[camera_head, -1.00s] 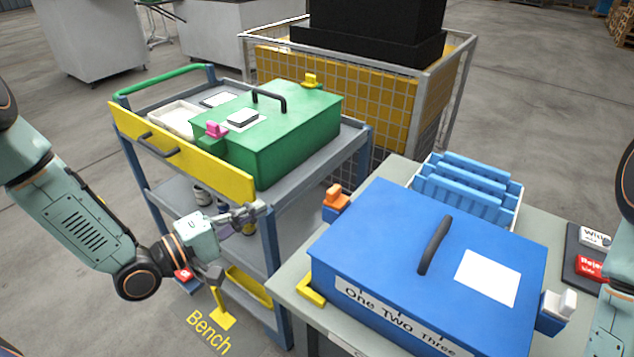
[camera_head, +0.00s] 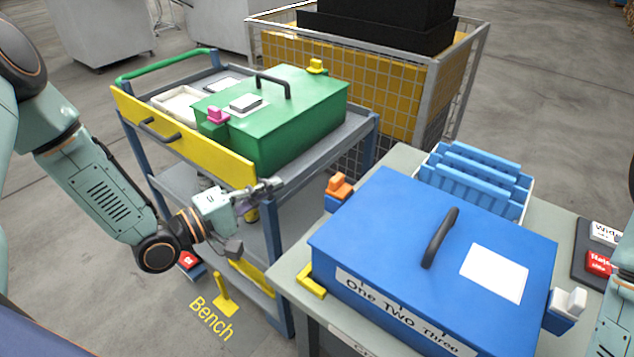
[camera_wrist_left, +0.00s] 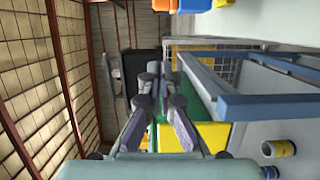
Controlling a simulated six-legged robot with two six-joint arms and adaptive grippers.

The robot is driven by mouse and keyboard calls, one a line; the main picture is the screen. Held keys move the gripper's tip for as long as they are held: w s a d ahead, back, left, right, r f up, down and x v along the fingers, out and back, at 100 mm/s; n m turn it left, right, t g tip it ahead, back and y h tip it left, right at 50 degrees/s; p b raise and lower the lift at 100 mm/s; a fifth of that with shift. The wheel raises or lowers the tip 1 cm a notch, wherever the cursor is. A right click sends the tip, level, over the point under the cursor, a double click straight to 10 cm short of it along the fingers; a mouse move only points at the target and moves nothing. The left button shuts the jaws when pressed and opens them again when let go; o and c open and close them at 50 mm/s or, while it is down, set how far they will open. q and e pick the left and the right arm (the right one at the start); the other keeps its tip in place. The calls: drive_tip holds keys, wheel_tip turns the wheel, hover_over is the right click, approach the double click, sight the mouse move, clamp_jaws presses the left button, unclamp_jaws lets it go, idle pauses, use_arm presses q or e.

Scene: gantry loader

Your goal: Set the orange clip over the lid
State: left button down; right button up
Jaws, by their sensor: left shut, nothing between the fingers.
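The orange clip (camera_head: 339,187) sits on a blue bracket at the left side of the blue box, at its far left corner. The box's blue lid (camera_head: 400,215) is closed, with a black handle and a white label on top. My left gripper (camera_head: 276,184) is shut and empty, left of the clip and apart from it, in front of the trolley's near corner. In the left wrist view its fingers (camera_wrist_left: 160,72) are together, and the orange clip (camera_wrist_left: 161,4) shows at the top edge. My right gripper is out of view; only part of its arm shows at the right edge.
A white clip (camera_head: 570,301) sits on the box's right side. A green box (camera_head: 285,125) with pink and yellow clips stands on the trolley (camera_head: 185,138) to the left. A blue rack (camera_head: 475,180) stands behind the blue box. Red and white blocks lie on a dark tray at right.

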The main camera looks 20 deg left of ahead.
sight(340, 185)
use_arm(q)
drive_tip(key=w+d+b, duration=0.1)
drive_tip(key=w+d, duration=0.3)
drive_tip(key=d, duration=0.4)
drive_tip(key=shift+w, duration=0.35)
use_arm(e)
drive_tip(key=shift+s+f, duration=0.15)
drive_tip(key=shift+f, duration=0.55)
use_arm(q)
drive_tip(key=shift+w+a, duration=0.1)
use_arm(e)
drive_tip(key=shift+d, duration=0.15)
